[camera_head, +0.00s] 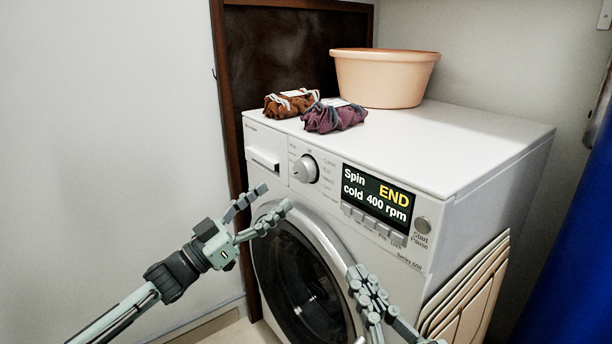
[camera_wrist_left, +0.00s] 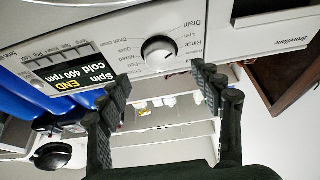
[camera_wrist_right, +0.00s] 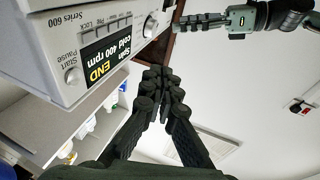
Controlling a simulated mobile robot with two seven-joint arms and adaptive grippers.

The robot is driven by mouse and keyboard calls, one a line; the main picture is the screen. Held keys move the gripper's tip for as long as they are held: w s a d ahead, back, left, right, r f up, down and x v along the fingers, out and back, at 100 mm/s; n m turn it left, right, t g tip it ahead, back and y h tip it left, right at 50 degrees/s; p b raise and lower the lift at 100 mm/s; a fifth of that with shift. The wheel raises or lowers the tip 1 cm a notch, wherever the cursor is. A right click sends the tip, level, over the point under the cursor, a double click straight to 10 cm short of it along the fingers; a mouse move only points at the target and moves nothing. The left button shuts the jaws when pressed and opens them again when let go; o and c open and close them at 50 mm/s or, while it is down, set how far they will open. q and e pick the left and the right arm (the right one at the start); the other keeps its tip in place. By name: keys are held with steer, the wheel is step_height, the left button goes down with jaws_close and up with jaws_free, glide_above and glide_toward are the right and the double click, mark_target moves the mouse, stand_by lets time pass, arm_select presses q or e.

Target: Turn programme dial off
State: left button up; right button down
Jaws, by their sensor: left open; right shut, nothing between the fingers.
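The programme dial (camera_head: 305,168) is a round silver-white knob on the white washing machine's (camera_head: 465,150) front panel, left of the display (camera_head: 376,198). The display reads "Spin END cold 400 rpm". In the left wrist view the dial (camera_wrist_left: 157,50) sits ahead, between my fingertips, with programme names around it. I cannot tell its exact setting. My left gripper (camera_head: 274,197) is open and empty, below and left of the dial, apart from it. My right gripper (camera_head: 362,280) is shut and empty, low in front of the door, below the display.
A peach basin (camera_head: 385,78) and two tied cloth bundles, brown (camera_head: 290,103) and purple (camera_head: 334,117), stand on the machine's top. The round door (camera_head: 300,275) is below the dial. Folded boards (camera_head: 468,295) lean at its right side. A blue curtain (camera_head: 570,250) hangs at right.

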mark_target(300, 175)
arm_select(q)
steer(key=x, duration=0.7)
steer(key=shift+d+r, duration=0.1)
arm_select(e)
steer(key=shift+s+a+r+t, duration=0.15)
steer(key=shift+r, duration=0.25)
steer(key=shift+s+a+r+t, duration=0.15)
steer(key=shift+r, duration=0.2)
arm_select(q)
steer(key=c, duration=1.1)
